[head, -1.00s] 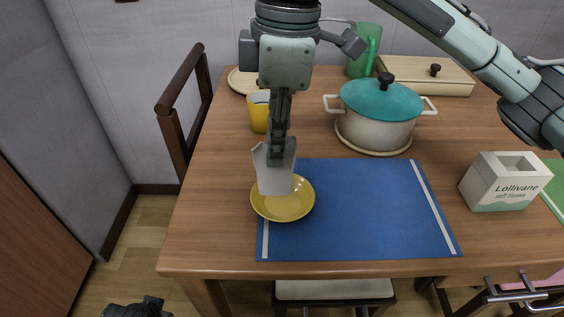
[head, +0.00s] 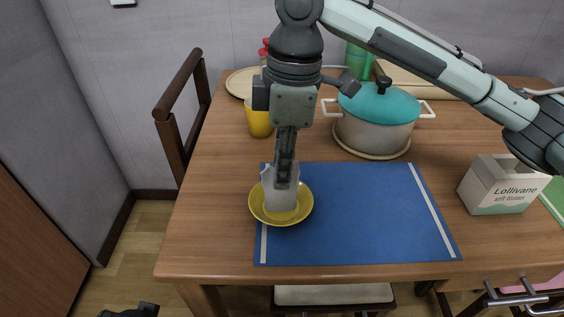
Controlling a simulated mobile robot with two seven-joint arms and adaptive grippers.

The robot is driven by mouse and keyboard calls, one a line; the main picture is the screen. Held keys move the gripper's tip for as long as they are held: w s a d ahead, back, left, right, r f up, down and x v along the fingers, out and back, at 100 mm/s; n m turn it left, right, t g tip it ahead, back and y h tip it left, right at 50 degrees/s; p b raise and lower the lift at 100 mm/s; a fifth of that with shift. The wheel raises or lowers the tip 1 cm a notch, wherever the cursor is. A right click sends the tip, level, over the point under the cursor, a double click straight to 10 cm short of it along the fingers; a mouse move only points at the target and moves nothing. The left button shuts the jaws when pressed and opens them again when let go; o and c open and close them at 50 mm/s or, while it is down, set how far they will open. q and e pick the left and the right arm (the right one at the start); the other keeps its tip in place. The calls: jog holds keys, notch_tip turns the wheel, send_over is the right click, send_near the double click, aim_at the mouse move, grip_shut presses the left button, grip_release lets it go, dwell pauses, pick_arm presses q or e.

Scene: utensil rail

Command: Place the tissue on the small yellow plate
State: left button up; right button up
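The small yellow plate (head: 301,213) lies on the left end of the blue placemat (head: 352,222), partly over its edge. My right gripper (head: 284,174) points down over the plate, with its fingers at the top of the white tissue (head: 281,197). The fingers look closed on the tissue, which hangs down upright in front of the plate's middle. Its lower end appears to reach the plate, but I cannot tell whether it touches. My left gripper (head: 130,312) shows only as a dark piece at the bottom left edge, so its fingers cannot be judged.
A tissue box (head: 500,196) stands right of the placemat. A pot with a teal lid (head: 381,103) sits on a trivet behind. A yellow cup (head: 259,122) stands back left, near a wooden plate (head: 240,84). A chair (head: 333,294) is at the table's front.

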pick_arm(q)
jog(key=shift+s+f, duration=0.15)
jog(key=shift+f, duration=0.1)
pick_arm(e)
jog(key=shift+o, duration=1.4)
jog(key=shift+r, duration=0.45)
notch_tip(320, 180, up, 3)
jog(key=shift+d+f, duration=0.1)
pick_arm(q)
jog(key=shift+w+d+f+p, duration=0.15)
jog(key=shift+f+p, duration=0.15)
jog(key=shift+f, duration=0.35)
jog(key=shift+w+f+p, duration=0.15)
jog(key=shift+f+p, duration=0.15)
jog(key=shift+f, duration=0.3)
pick_arm(e)
notch_tip(320, 180, up, 9)
jog(key=shift+d+f, duration=0.2)
jog(key=shift+d, duration=0.2)
pick_arm(q)
jog(key=shift+s, duration=0.1)
